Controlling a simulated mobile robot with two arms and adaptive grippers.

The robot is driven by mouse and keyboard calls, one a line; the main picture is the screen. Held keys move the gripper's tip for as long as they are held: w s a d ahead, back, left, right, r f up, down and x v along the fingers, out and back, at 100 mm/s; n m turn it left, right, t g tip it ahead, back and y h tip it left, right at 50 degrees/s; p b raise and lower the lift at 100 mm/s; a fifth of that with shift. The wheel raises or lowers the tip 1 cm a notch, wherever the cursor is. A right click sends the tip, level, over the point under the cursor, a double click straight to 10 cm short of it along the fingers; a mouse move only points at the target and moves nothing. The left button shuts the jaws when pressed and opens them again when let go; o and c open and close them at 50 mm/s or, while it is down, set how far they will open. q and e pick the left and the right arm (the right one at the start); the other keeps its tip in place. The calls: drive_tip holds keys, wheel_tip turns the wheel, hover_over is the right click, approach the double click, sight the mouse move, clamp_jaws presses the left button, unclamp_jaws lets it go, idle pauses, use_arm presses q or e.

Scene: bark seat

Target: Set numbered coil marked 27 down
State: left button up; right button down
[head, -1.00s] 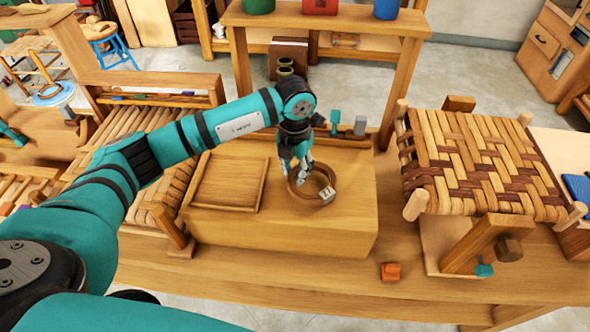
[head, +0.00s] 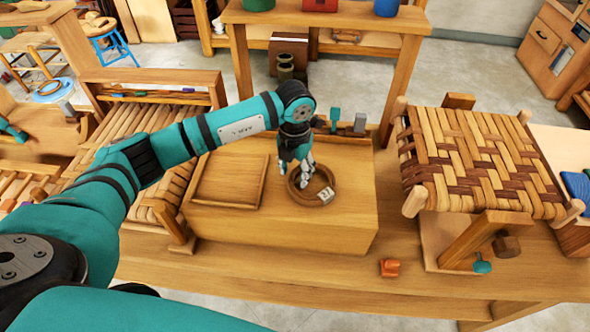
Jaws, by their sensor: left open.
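The numbered coil (head: 311,199) is a brown ring with a pale tag (head: 326,195) on its front right side. The tag's number is too small to read surely now. The coil appears to rest flat on the wooden block (head: 280,236) in the middle of the bench. My left gripper (head: 297,184) points down at the coil, with its fingertips over or inside the ring's left part. Its jaws are open, and I cannot tell whether a finger touches the coil. My right gripper is not in view.
A shallow wooden tray (head: 228,182) lies left of the coil. A woven bark seat (head: 475,165) stands at the right. An orange block (head: 389,267) sits on the bench (head: 330,290) in front. Tools with teal handles (head: 336,118) stand in a rack behind the coil.

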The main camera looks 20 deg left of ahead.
use_arm(q)
wheel_tip(320, 180, up, 12)
drive_tip(key=b, duration=0.3)
